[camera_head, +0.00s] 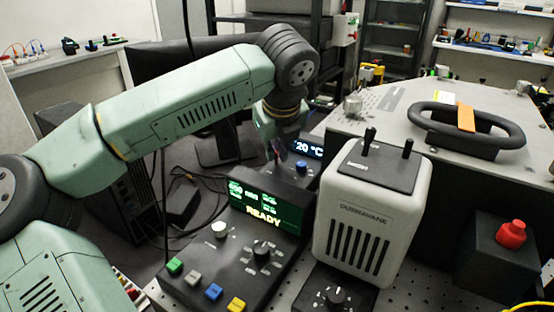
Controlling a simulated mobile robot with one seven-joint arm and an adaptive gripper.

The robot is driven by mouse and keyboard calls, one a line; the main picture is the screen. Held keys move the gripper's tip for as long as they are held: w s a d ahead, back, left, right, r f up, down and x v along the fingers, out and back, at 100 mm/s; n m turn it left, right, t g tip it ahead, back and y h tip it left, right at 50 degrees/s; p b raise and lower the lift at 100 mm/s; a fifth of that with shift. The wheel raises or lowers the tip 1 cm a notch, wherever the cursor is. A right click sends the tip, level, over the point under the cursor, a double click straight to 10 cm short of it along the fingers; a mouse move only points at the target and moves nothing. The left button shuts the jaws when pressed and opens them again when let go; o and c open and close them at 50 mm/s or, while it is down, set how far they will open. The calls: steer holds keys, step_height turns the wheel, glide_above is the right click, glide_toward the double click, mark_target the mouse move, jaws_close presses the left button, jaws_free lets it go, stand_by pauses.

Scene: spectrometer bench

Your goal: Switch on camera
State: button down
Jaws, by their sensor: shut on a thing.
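My gripper (279,150) reaches down behind the green-lit console, beside a dark unit (312,185) with a blue "20 °C" display (309,148) and a blue knob (302,167). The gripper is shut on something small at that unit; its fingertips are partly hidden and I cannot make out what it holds. No part is clearly labelled as the camera. A white vented box (372,215) marked "DUSBRAVANE" has two black toggle levers (369,137) on top. The dark console (230,250) shows "READY" on its green screen (264,205).
The console carries green, grey, blue and yellow buttons (213,291) and a black knob (262,254). A red button (512,234) sits on a black block at right. Cables lie left of the console.

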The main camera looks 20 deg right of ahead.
steer(key=shift+s+a+f+t+h+b, duration=0.15)
steer(key=shift+a+f+t+h+b, duration=0.2)
steer(key=shift+b, duration=1.45)
steer(key=shift+s+a+f+t+h+b, duration=0.1)
steer(key=shift+f+t+h+b, duration=0.25)
steer(key=shift+b, duration=1.45)
steer(key=shift+s+a+r+t+h+b, duration=0.15)
steer(key=shift+r+t+h+b, duration=0.3)
steer(key=shift+b, duration=0.65)
steer(key=c, duration=1.7)
jaws_free()
steer(key=shift+o, duration=0.2)
steer(key=v, duration=1.2)
steer(key=shift+r, duration=0.1)
